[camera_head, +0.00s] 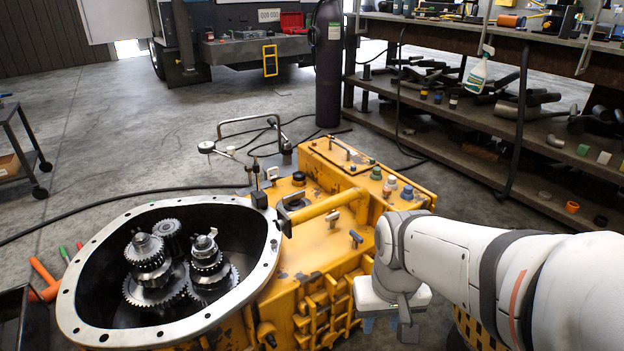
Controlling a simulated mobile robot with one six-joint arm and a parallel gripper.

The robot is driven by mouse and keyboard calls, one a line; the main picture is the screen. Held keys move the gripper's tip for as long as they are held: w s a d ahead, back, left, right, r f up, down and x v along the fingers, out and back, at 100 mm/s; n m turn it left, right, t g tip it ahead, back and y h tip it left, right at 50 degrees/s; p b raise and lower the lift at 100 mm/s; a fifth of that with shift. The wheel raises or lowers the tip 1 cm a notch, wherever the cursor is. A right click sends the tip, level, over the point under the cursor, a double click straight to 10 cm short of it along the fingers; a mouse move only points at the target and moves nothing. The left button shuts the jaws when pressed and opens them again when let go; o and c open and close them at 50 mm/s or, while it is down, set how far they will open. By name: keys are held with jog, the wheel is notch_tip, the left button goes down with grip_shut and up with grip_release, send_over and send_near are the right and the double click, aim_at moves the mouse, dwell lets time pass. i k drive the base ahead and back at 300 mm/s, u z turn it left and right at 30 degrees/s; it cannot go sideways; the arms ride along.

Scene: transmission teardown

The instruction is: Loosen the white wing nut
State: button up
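A small pale, whitish wing nut (333,217) sits on top of the yellow transmission housing (318,249), near the thick yellow pipe. A similar blue-grey wing nut (356,238) stands just to its right and nearer to me. My gripper (390,325) points down at the right side of the housing, to the right of and nearer than both wing nuts, apart from them. Its fingers are small, faint and partly hidden below its pale body, so I cannot tell whether they are open or shut. I see nothing held.
The large open bell housing (78,323) with gears inside fills the lower left. A dial gauge (206,147) on a stand is behind it. Colored caps (407,192) stand on the far right of the housing. A shelf (470,125) with parts is at the right.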

aim_at(330, 218)
jog(key=z, duration=1.95)
jog(key=k, duration=1.2)
jog(key=u, duration=1.8)
jog(key=i, duration=0.5)
jog(key=u, duration=0.1)
